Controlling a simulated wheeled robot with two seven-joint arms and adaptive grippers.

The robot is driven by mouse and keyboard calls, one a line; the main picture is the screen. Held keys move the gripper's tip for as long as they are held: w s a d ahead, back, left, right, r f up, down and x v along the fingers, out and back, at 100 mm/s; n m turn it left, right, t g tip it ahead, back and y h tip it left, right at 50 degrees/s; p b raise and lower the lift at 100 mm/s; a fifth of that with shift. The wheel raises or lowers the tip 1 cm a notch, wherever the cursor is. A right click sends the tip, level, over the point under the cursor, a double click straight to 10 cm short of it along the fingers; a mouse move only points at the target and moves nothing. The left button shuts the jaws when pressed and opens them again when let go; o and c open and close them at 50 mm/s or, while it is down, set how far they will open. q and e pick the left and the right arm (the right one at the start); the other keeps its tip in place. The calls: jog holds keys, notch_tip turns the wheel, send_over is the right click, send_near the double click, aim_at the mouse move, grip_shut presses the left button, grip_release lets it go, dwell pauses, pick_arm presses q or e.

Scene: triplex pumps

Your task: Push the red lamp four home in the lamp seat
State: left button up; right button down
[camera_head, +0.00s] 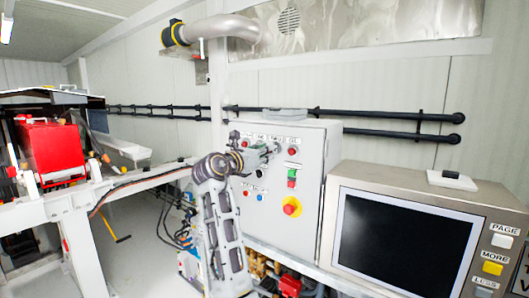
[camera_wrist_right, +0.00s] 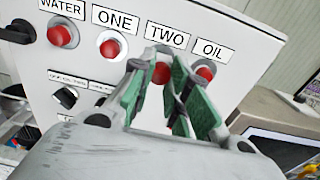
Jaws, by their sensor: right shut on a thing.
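The control box (camera_head: 310,180) has a row of red lamps under labels on its pale front. In the right wrist view, a red lamp (camera_wrist_right: 161,73) under the label TWO shows between the fingertips of my right gripper (camera_wrist_right: 163,82). The gripper is shut on this lamp, close to the panel face. The lamp's seat is hidden behind the lamp and fingers, so I cannot tell how deep it sits. In the head view, my right gripper (camera_head: 270,151) reaches the upper part of the box front. No number four is readable on any lamp. My left gripper is not in view.
Beside the held lamp are red lamps under OIL (camera_wrist_right: 206,73), ONE (camera_wrist_right: 110,48) and WATER (camera_wrist_right: 62,35). A black knob (camera_wrist_right: 66,97) sits lower left. A yellow-and-red stop button (camera_head: 291,208) is lower on the box. A monitor (camera_head: 405,240) stands at the right.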

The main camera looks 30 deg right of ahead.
dwell(0.4)
jog(key=shift+p+x, duration=1.75)
dwell(1.0)
jog(key=c, duration=1.3)
grip_release()
jog(key=shift+v, duration=6)
jog(key=shift+m, duration=0.3)
